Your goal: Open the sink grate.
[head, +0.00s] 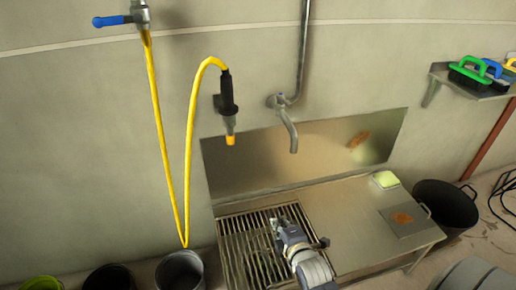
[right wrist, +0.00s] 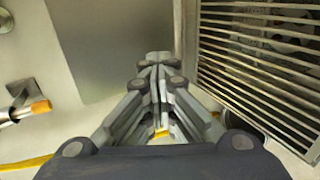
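The sink grate (head: 250,245) is a slatted metal grid in the left part of the steel sink table. It lies flat in its frame. In the right wrist view the grate (right wrist: 262,75) fills the right side, with dark space under its slats. My right gripper (head: 276,222) is over the right part of the grate and hides some slats; I cannot tell whether it touches them. In the right wrist view the fingers of this gripper (right wrist: 159,60) are together, with nothing seen between them. My left gripper is not in view.
The steel table top (head: 345,215) holds a sponge (head: 385,180) and a square plate (head: 408,219). A tap (head: 287,125) and a yellow hose (head: 190,150) with a black spray nozzle (head: 227,100) hang above. Buckets (head: 180,271) stand at the left, and a black bin (head: 446,207) at the right.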

